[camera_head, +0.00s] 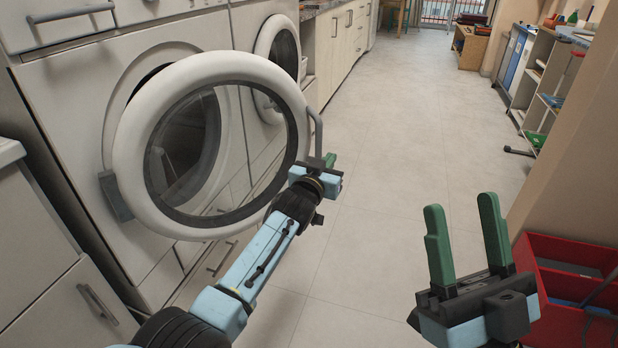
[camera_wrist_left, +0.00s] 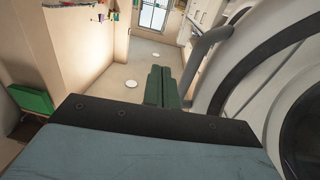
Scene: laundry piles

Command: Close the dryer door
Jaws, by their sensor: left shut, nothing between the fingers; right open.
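The dryer door (camera_head: 135,119), a white ring around dark glass, stands partly open, swung out from the nearer white machine (camera_head: 66,88). Its hinge (camera_head: 116,196) is at the left and its grey handle (camera_head: 318,132) at the right edge. The door and the handle (camera_wrist_left: 205,62) also show at the right of the left wrist view. My left gripper (camera_head: 329,160) is at the handle's lower end; its green fingers (camera_wrist_left: 162,87) are shut and empty, beside the handle. I cannot tell whether they touch it. My right gripper (camera_head: 467,240) is open and empty, fingers up, at the lower right.
A second machine with a round door (camera_head: 279,60) stands beyond the first. A red bin (camera_head: 560,300) is at the lower right, by the wall. Cabinets (camera_head: 345,45) line the left side and shelves (camera_head: 545,90) the right. The floor (camera_head: 400,130) between is clear.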

